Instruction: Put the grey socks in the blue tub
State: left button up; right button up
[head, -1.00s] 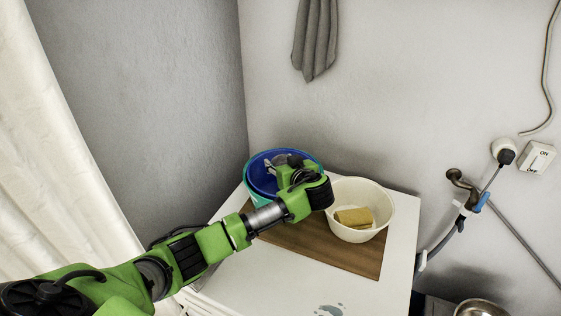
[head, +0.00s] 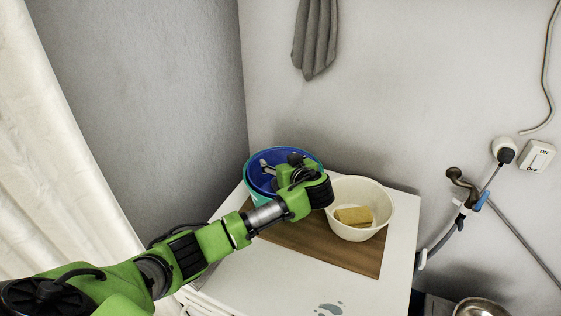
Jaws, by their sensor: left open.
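The blue tub (head: 257,177) stands at the back left of the white top, close to the wall corner, with a teal rim or tub around its lower side. My left gripper (head: 279,163) is over and partly inside the tub's mouth. Its fingers are apart, with a pale grey finger showing to the left. I cannot make out the grey socks; the gripper and the tub's wall hide much of the inside. My right gripper is out of view.
A cream bowl (head: 379,206) with a yellow sponge (head: 353,215) stands right beside my gripper on a brown board (head: 340,257). A grey cloth (head: 315,42) hangs on the wall. Pipes and a socket are at right, a pale curtain (head: 60,150) at left.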

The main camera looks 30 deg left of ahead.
pick_arm(q)
notch_tip(320, 180, up, 7)
jog(key=p, duration=0.4)
